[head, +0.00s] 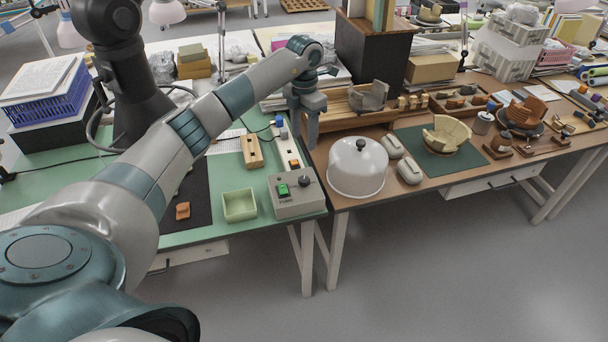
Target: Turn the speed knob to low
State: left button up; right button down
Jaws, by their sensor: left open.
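A grey control box (297,207) sits at the front right corner of the green table. On its top are a black round knob (304,180) and a lit green button (283,190). The knob's setting is too small to read. My left arm reaches across from the left, and its gripper (312,142) points down behind the box, apart from the knob. The left gripper is open; its fingers overlap in this view and nothing shows between them. My right gripper is out of view.
A pale strip with coloured buttons (287,150) and a wooden block (251,152) lie behind the box. A pale green tray (239,205) stands left of it. A white dome cover with a black knob (357,168) stands close by on the right, on the brown table.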

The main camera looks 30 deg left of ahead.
aim_at(304, 179)
pick_arm(q)
notch_tip(304, 179, down, 16)
jog(key=p, duration=0.4)
jog(key=shift+r+p, duration=0.25)
jog(key=shift+p, duration=0.15)
jog(key=shift+f, duration=0.45)
jog(key=c, duration=1.1)
